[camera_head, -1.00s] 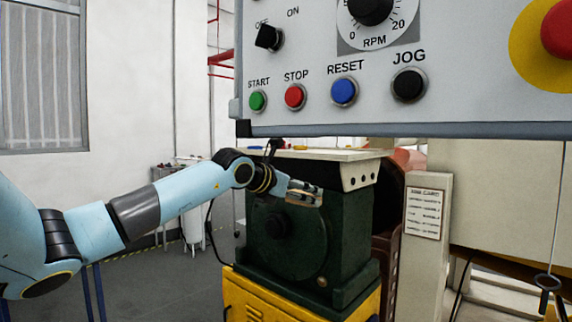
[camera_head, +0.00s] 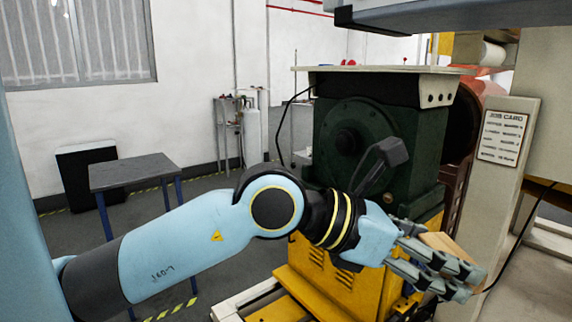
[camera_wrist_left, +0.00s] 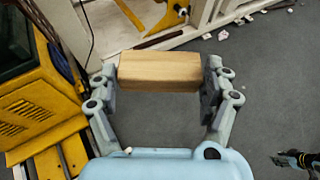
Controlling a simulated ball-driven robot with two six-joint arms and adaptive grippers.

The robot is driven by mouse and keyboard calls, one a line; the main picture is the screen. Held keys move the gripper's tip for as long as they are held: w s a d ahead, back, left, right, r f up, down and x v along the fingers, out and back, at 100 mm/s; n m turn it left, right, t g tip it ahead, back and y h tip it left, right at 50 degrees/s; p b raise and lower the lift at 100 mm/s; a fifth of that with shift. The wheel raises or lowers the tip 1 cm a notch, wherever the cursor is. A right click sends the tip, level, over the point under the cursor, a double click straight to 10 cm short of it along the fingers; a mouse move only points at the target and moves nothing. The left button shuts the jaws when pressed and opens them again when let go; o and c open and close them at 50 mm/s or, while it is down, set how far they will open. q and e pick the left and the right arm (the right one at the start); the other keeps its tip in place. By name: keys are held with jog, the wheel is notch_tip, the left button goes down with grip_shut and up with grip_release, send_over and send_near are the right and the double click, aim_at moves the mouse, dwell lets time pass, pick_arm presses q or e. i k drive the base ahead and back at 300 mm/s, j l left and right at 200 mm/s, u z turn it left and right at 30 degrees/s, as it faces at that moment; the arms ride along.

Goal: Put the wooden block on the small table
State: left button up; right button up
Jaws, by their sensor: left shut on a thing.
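My left gripper (camera_head: 470,281) is shut on the wooden block (camera_head: 440,243), a pale brown piece partly hidden behind the fingers in the head view. In the left wrist view the block (camera_wrist_left: 160,72) lies crosswise between the two fingers, which press its ends, and it is held clear above the floor. The small table (camera_head: 133,171) has a dark grey top and blue legs. It stands at the left of the head view, far from the gripper, and its visible top is bare.
A green machine (camera_head: 375,150) on a yellow base (camera_head: 335,283) stands behind my left arm. A job card post (camera_head: 500,150) is to its right. A dark panel (camera_head: 80,180) leans behind the table. Grey floor lies between the table and the machine.

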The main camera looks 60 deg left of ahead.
aim_at(112, 170)
jog(key=k+u, duration=0.15)
jog(key=u, duration=0.2)
jog(key=k+u, duration=0.15)
jog(key=u, duration=0.2)
jog(key=k+j+u, duration=0.1)
jog(key=u, duration=0.25)
jog(key=i+j+u, duration=0.1)
jog(key=j, duration=0.35)
jog(key=i+j+u, duration=0.1)
jog(key=i+j, duration=0.25)
jog(key=i+j+u, duration=0.15)
jog(key=j, duration=0.35)
jog(key=i+j+u, duration=0.1)
jog(key=i+j, duration=0.6)
jog(key=j, duration=0.15)
jog(key=i+j, duration=0.35)
jog(key=j, duration=0.2)
jog(key=i+j, duration=0.35)
jog(key=j, duration=0.15)
